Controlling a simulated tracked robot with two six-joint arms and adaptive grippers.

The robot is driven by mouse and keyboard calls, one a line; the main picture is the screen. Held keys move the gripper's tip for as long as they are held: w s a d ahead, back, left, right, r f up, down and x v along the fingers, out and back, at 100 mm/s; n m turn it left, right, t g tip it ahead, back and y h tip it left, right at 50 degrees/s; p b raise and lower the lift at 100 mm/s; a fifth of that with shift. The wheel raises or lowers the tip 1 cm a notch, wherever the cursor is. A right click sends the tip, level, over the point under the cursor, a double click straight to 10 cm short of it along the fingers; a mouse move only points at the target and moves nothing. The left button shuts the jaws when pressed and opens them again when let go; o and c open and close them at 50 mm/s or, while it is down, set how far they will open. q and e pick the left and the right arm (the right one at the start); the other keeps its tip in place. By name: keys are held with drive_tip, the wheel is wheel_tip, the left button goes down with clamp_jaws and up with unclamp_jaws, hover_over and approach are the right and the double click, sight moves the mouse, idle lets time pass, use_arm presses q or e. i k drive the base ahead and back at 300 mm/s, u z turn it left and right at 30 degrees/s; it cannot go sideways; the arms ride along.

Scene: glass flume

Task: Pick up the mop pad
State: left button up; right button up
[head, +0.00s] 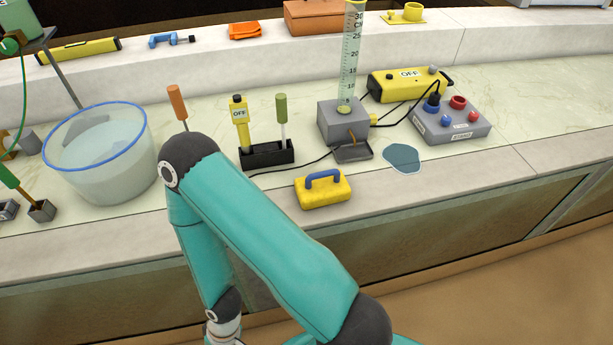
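The mop pad, a yellow block with a blue arched handle (323,190), sits on the pale front ledge near the middle of the head view. Its handle faces up and nothing is touching it. One of my teal arms crosses the lower middle of the view, just left of and below the pad. Its wrist runs out of the bottom edge. Neither gripper shows.
A flat blue puddle (403,159) lies behind the pad to the right. A grey block holds a tall measuring cylinder (350,60). A black holder (266,154) with tools stands behind the pad. A clear bucket (105,165) is at left, a grey control box (452,125) at right.

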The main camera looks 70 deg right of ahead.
sight(328, 186)
drive_tip(key=z, duration=0.25)
drive_tip(key=k, duration=1.55)
drive_tip(key=z, duration=0.7)
drive_tip(key=i, duration=0.75)
drive_tip(key=u, duration=0.05)
